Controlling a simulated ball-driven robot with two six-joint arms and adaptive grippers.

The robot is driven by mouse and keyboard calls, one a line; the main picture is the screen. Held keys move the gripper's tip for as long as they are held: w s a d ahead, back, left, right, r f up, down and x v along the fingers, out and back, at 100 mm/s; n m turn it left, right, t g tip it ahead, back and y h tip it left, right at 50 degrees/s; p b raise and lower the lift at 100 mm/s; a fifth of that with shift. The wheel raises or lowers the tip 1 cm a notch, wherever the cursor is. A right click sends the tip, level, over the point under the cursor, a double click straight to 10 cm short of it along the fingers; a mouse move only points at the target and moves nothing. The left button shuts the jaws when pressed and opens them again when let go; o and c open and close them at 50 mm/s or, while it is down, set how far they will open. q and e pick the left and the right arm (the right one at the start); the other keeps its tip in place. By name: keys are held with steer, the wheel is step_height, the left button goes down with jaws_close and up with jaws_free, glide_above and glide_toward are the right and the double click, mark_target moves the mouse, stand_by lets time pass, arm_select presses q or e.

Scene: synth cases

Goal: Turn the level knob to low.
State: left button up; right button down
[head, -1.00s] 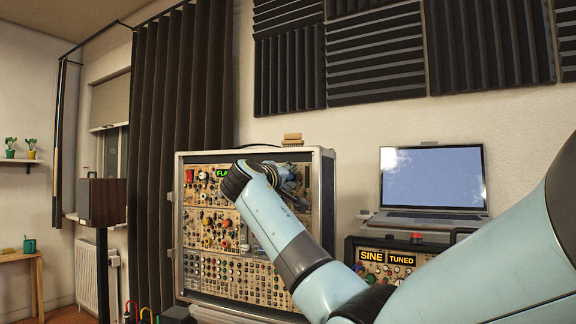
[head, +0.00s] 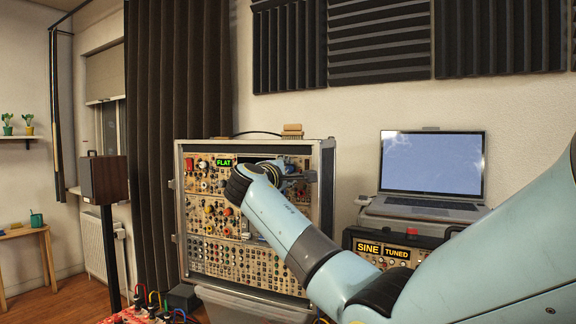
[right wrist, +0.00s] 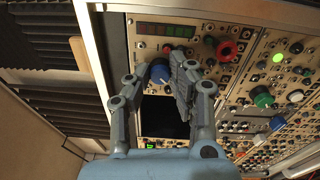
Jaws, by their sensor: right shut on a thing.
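The modular synth case (head: 330,220) stands upright in the middle of the head view. My right gripper (head: 293,176) is at the upper right of its panel, and my own arm hides part of the panel. In the right wrist view a blue knob (right wrist: 159,73) with a pale pointer line sits between the two fingers of my right gripper (right wrist: 157,82), which is shut on it. I cannot read a label or scale beside the knob. A green display (head: 224,163) on the case reads FLAT. My left gripper is not in view.
In the right wrist view a red knob (right wrist: 225,50) and a green knob (right wrist: 263,98) are to the right of the fingers. A laptop (head: 431,168) stands at the right, above a unit reading SINE and TUNED (head: 383,251). Patch cables (head: 150,300) lie low in front.

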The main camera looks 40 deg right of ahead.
steer(key=shift+f, duration=0.15)
stand_by(0.3)
steer(key=c, duration=1.2)
jaws_free()
steer(key=v, duration=1.2)
